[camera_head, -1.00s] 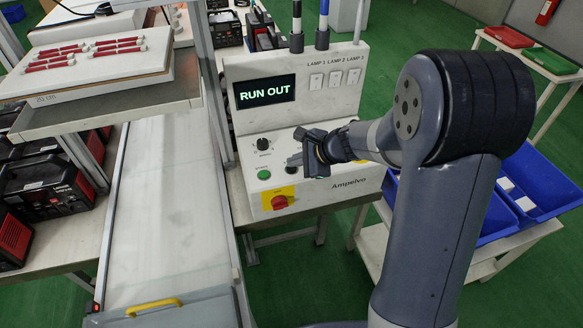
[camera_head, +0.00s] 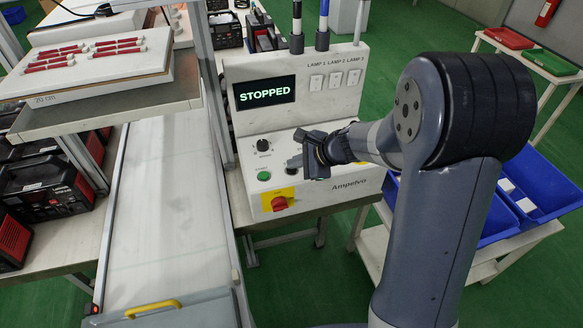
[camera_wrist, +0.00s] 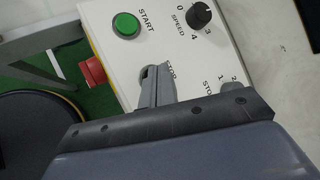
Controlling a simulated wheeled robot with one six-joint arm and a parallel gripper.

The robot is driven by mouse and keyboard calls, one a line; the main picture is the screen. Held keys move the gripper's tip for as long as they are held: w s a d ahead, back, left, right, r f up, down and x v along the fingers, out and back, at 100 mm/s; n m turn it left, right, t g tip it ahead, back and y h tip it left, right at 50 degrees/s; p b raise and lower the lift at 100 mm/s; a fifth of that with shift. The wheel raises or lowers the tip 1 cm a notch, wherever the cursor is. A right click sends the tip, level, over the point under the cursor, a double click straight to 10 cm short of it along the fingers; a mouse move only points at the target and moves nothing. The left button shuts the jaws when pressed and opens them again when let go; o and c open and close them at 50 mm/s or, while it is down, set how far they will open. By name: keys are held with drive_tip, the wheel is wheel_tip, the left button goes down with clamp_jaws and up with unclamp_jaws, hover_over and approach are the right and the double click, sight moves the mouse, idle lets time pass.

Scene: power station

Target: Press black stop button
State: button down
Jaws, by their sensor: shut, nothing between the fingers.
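The control box (camera_head: 345,185) has a sloped white panel, and its display (camera_head: 267,92) reads "STOPPED". My gripper (camera_wrist: 155,78) is shut and empty, with its fingertips over the spot beside the "STOP" label in the wrist view. The black stop button is hidden or nearly hidden behind the fingertips, so I cannot tell whether they touch it. In the head view my gripper (camera_head: 308,155) is low over the middle of the panel. The green start button (camera_wrist: 126,25) is beside the fingertips and also shows in the head view (camera_head: 264,175).
A pale conveyor (camera_head: 160,220) runs to the left. Blue bins (camera_head: 545,180) stand to the right, behind my arm.

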sight(296, 171)
drive_tip(key=shift+r, duration=0.6)
wheel_tip(296, 171, up, 5)
drive_tip(key=p, duration=0.4)
drive_tip(key=shift+r+p, duration=0.1)
drive_tip(key=shift+p, duration=0.25)
idle(0.4)
